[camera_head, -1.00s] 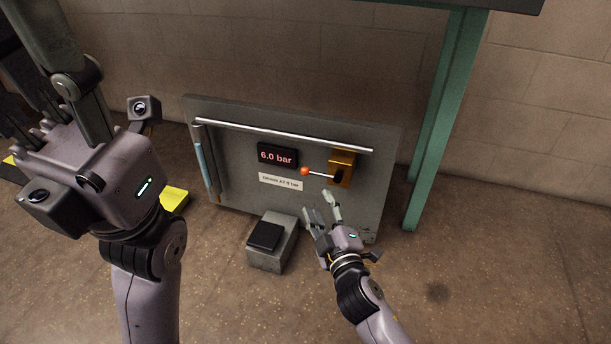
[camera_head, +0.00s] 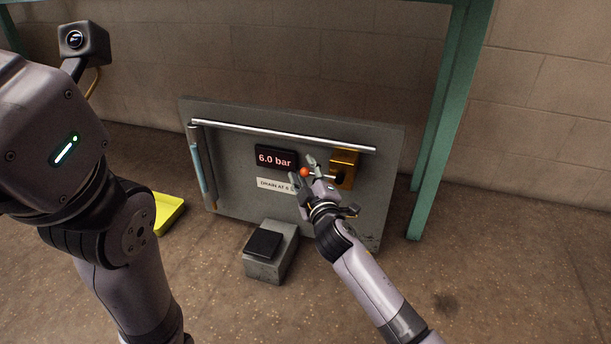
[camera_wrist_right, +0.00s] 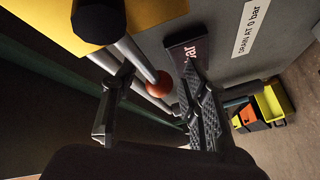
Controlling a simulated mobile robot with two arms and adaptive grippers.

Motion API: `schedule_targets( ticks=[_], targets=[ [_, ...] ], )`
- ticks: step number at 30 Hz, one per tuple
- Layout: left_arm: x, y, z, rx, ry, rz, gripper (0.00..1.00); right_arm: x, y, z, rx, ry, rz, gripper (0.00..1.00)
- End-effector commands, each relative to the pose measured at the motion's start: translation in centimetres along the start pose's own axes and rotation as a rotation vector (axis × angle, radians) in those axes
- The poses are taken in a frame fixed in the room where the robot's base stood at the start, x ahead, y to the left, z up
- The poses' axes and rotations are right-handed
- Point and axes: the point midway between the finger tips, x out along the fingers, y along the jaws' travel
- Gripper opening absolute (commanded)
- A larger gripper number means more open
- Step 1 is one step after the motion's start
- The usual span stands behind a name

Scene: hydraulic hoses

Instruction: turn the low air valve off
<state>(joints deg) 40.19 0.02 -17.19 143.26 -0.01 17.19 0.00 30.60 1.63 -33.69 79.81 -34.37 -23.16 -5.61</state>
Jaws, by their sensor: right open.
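The grey panel (camera_head: 235,130) carries a metal rail (camera_head: 285,136), a "6.0 bar" display (camera_head: 276,159) and a drain label (camera_head: 272,185). A grey block with a black pad (camera_head: 264,244) stands in front. A green post (camera_head: 440,130) rises at right; a yellow tray (camera_head: 168,212) lies left.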

Motion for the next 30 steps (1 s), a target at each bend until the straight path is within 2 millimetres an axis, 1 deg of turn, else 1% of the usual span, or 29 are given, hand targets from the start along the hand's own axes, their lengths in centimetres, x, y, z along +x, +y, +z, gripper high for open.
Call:
schedule_targets(
  ticks=[5,23,30],
  targets=[
    [0.04,0.00,0.00,0.000,0.000,0.000,0.40,-0.01,0.01,-0.03,0.001,0.000,0.000,0.41],
    [0.03,0.02,-0.02,-0.001,0.001,0.000,0.40,-0.04,-0.01,-0.01,0.001,0.000,0.000,0.01],
    [0.03,0.01,0.00,-0.001,0.000,0.000,0.40,-0.04,-0.02,0.00,0.001,0.000,0.000,0.00]
  ],
)
